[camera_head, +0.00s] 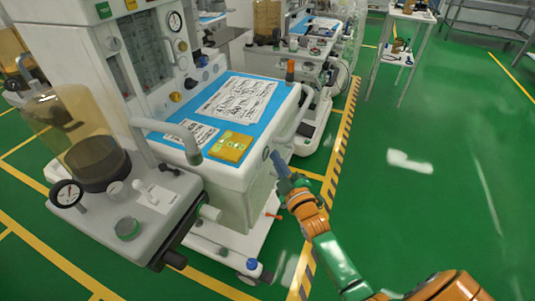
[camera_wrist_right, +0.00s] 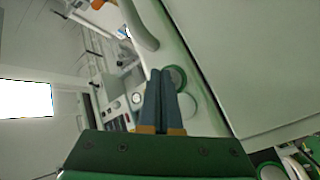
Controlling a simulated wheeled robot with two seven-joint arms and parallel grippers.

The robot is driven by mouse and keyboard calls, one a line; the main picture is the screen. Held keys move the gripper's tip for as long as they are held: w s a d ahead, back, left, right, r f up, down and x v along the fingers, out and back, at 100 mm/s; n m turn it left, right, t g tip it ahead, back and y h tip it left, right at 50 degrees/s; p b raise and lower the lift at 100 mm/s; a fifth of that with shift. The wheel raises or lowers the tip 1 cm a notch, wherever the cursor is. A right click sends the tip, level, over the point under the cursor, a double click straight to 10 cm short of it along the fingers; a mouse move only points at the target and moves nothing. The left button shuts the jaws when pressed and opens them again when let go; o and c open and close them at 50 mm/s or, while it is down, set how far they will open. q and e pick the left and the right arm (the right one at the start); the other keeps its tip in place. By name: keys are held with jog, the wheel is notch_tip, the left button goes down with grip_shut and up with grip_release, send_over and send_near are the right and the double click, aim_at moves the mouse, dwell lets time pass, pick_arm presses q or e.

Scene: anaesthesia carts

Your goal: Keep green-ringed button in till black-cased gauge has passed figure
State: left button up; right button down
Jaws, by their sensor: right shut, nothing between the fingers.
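My right gripper (camera_head: 276,158) is shut and empty, with its blue fingertips at the right side face of the near anaesthesia cart. In the right wrist view the closed fingers (camera_wrist_right: 161,73) point at the cart panel. A green-ringed round button (camera_wrist_right: 177,77) is just right of the tips there, partly behind them; I cannot tell whether they touch. In the head view a small round button (camera_head: 266,153) shows close to the tips. My left gripper is out of view.
The blue worktop (camera_head: 255,88) holds papers and a yellow pad (camera_head: 231,147). A grey handle (camera_head: 292,117) lies beside my gripper. Green floor (camera_head: 430,200) is open to the right.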

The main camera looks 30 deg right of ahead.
jog(key=shift+w+a, duration=0.3)
jog(key=shift+w, duration=0.05)
dwell(0.6)
jog(key=shift+s+d, duration=0.1)
dwell(2.9)
jog(key=shift+s+d+p, duration=0.3)
jog(key=shift+s+d, duration=0.15)
jog(key=shift+s, duration=0.1)
jog(key=s+d+p, duration=0.1)
jog(key=s+d, duration=0.2)
jog(key=shift+s+d, duration=0.15)
jog(key=shift+s, duration=0.25)
